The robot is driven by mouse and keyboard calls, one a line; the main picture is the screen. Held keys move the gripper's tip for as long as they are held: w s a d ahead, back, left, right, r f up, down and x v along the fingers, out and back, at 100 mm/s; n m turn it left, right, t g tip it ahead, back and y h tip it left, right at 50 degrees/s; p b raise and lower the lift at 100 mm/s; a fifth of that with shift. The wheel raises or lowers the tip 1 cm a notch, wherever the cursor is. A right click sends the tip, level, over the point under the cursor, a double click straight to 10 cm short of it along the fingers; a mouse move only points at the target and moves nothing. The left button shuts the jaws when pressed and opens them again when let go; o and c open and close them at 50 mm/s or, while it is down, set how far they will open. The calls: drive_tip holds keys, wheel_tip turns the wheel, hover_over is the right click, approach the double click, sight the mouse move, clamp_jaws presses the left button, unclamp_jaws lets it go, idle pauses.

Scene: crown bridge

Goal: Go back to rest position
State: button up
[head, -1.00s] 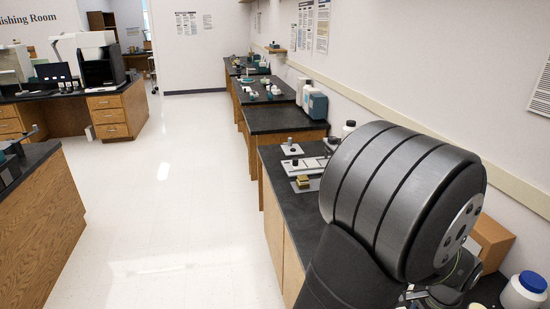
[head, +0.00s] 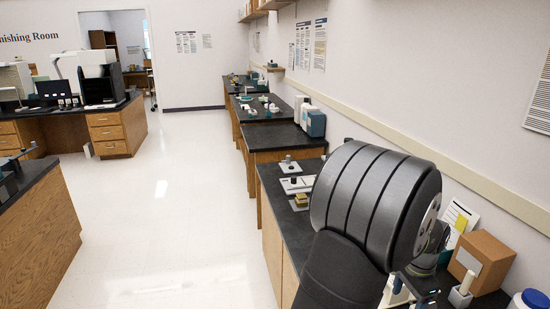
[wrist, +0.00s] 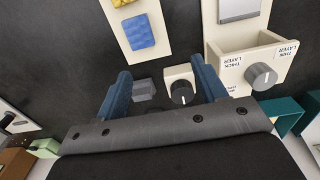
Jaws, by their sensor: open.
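My gripper (wrist: 165,73) shows in the wrist view with its two blue fingers spread apart. Nothing is held between them. Below the fingers, a small grey block (wrist: 144,90) and a cream block with a dark round knob (wrist: 181,91) rest on the black bench top. They look apart from the fingers. In the head view a large dark, ribbed joint of my arm (head: 370,205) stands over the bench at the right.
In the wrist view, a labelled cream box with a knob (wrist: 251,65) is at the right, near a teal holder (wrist: 287,115). A cream strip with blue and yellow pads (wrist: 137,31) lies ahead. In the head view, a cardboard box (head: 483,262) stands right of my arm. The floor aisle (head: 190,200) is clear.

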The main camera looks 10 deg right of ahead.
drive_tip(key=w+a+f, duration=0.1)
drive_tip(key=w+f, duration=0.1)
drive_tip(key=w, duration=0.2)
drive_tip(key=w+a+f, duration=0.1)
drive_tip(key=w+f, duration=0.1)
drive_tip(key=w, duration=0.3)
drive_tip(key=w+a+f, duration=0.1)
drive_tip(key=w+f, duration=0.1)
drive_tip(key=w, duration=0.3)
drive_tip(key=shift+w+a+f, duration=0.1)
drive_tip(key=shift+a+f, duration=0.15)
drive_tip(key=shift+f, duration=0.1)
drive_tip(key=s+d+r, duration=0.1)
drive_tip(key=s+r, duration=0.2)
drive_tip(key=s, duration=0.6)
drive_tip(key=s+d+r, duration=0.2)
drive_tip(key=s+r, duration=0.1)
drive_tip(key=s, duration=0.6)
drive_tip(key=shift+s+d+r, duration=0.25)
drive_tip(key=shift+d, duration=0.05)
drive_tip(key=shift+w, duration=0.1)
